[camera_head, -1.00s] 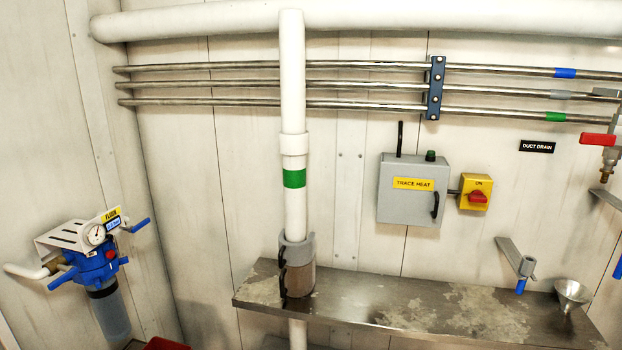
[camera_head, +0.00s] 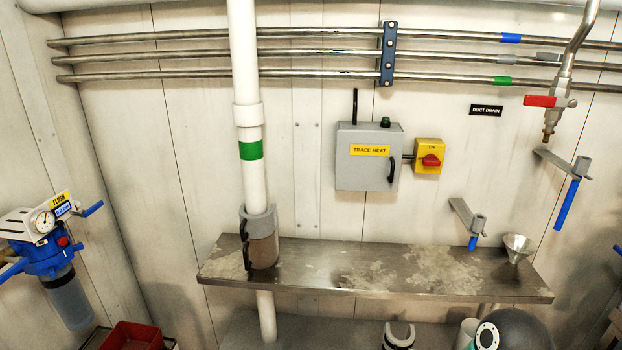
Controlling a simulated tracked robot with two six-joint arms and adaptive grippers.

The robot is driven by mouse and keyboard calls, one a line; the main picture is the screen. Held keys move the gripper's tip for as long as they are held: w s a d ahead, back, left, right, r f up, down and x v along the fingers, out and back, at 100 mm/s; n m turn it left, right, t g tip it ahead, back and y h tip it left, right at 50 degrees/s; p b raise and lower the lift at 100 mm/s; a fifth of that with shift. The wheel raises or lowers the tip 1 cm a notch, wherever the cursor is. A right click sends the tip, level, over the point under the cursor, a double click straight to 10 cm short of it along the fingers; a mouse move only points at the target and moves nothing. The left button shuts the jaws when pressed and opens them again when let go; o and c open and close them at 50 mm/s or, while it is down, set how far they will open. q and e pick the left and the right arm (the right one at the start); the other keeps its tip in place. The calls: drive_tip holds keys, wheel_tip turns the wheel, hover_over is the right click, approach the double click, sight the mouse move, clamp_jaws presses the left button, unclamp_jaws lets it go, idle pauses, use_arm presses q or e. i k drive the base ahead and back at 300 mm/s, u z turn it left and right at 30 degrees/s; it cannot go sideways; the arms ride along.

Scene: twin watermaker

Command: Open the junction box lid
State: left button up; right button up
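The junction box (camera_head: 369,170) is a grey wall box with a yellow "TRACE HEAT" label, in the middle right of the head view above the metal shelf. Its lid is shut, and a black handle (camera_head: 391,171) sits at the right side of the lid. A green knob or lamp (camera_head: 385,122) is on top of it. Neither of my grippers is in the head view.
A yellow switch with a red knob (camera_head: 430,160) is joined to the box's right side. A white vertical pipe (camera_head: 246,120) stands to the left. The metal shelf (camera_head: 330,285) runs below, with a funnel (camera_head: 517,246) at its right. A red bin (camera_head: 133,337) is at lower left.

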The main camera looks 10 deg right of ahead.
sight(367, 161)
drive_tip(key=z, duration=1.55)
drive_tip(key=i, duration=0.1)
drive_tip(key=u, duration=2.75)
drive_tip(key=k, duration=1.1)
drive_tip(key=z, duration=0.55)
drive_tip(key=i, duration=1)
drive_tip(key=z, duration=0.05)
